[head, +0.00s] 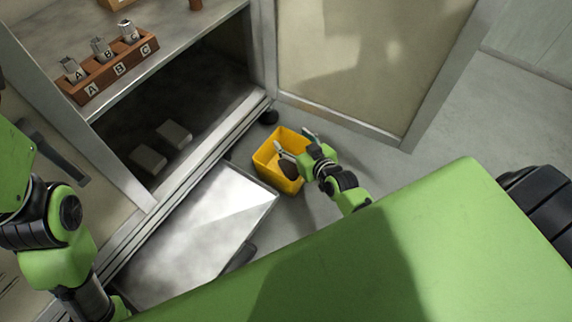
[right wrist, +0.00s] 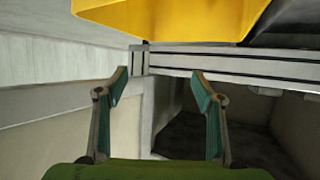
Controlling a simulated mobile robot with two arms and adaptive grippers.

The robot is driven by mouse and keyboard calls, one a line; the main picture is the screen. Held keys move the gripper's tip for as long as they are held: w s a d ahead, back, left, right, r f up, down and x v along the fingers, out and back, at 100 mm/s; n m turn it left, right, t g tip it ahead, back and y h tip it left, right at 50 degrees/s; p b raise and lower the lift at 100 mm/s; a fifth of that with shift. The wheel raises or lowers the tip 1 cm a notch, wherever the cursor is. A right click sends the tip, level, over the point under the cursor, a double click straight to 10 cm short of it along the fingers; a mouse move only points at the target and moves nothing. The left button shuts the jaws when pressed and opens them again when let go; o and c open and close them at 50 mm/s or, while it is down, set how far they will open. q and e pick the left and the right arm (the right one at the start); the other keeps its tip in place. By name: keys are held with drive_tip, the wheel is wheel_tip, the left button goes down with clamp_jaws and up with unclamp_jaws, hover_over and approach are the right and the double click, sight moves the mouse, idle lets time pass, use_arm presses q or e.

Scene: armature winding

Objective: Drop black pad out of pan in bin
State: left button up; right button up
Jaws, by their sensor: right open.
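The yellow bin (head: 264,165) stands on the floor near the middle of the head view. A dark brownish piece (head: 289,170) shows inside it; I cannot tell whether it is the black pad. My right gripper (head: 295,140) is at the bin's opening with its fingers spread. In the right wrist view the gripper (right wrist: 160,74) is open with nothing between its fingers, and the bin (right wrist: 170,16) fills the top edge. A shiny metal pan (head: 195,235) lies flat in front of the cabinet; no black pad shows on it. My left gripper is out of sight; only its arm shows.
The open cabinet (head: 205,95) holds two pale blocks (head: 148,158) on its lower level. A brown rack (head: 115,69) marked A, B, C stands on the shelf above. The cabinet door (head: 370,60) stands open behind the bin. Floor (head: 430,150) is clear at right.

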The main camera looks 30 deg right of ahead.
drive_tip(key=v, duration=1.2)
drive_tip(key=shift+a, duration=0.1)
